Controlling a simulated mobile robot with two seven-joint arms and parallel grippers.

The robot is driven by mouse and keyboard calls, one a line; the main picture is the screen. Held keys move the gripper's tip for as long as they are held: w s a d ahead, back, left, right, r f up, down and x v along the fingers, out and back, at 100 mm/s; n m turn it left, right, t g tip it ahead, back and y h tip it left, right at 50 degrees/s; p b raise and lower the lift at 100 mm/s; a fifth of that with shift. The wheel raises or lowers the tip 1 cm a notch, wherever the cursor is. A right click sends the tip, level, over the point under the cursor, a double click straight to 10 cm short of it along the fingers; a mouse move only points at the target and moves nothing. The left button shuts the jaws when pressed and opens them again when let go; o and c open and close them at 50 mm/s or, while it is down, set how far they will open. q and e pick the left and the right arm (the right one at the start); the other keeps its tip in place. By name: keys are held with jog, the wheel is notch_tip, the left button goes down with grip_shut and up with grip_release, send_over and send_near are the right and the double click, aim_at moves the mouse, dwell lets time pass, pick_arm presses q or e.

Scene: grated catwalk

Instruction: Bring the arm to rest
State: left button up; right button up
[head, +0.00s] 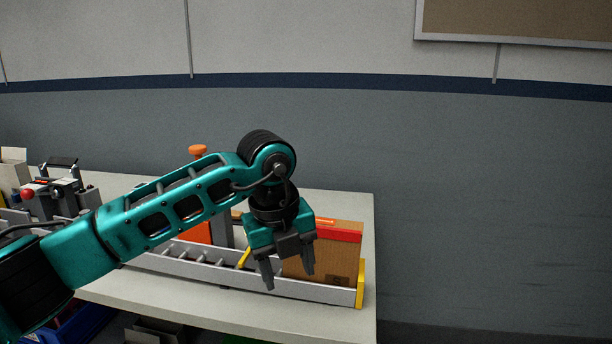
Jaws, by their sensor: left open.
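My left arm comes in from the left in the head view, teal and black, stretched over the table. My left gripper (287,272) points down with its two dark fingers apart and nothing between them. It appears in front of a cardboard box (338,262) with a red strip and a grey roller rail (190,263); whether it touches either cannot be told. My right gripper is out of view.
The pale table (340,326) ends at the right, with free room beyond it. A yellow end stop (361,284) closes the rail. Behind my arm stands an orange-topped post (198,150). Grey equipment with a red knob (27,195) stands at left. A blue bin (85,326) sits below.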

pick_arm(q)
jog(key=s+d+f+m+g+h, duration=0.2)
jog(key=s+d+g+h, duration=0.4)
jog(key=s+d+h, duration=0.7)
jog(key=w+a+f+n+t+y, duration=0.1)
jog(key=w+a+f+n+t, duration=0.25)
jog(key=a+n+t, duration=0.6)
jog(key=w+a+f+n+t+y, duration=0.1)
jog(key=w+a+f+n+t, duration=0.25)
jog(key=n+t, duration=0.95)
jog(key=s+a+f+n+g+y, duration=0.3)
jog(key=s+a+f, duration=0.4)
jog(key=f, duration=0.4)
jog(key=s+a+f+n+g+y, duration=0.4)
jog(key=s+a+f+y, duration=0.3)
jog(key=f, duration=0.3)
jog(key=shift+s+a+f+n, duration=0.3)
jog(key=shift+a+f+n, duration=0.1)
jog(key=shift+n, duration=0.45)
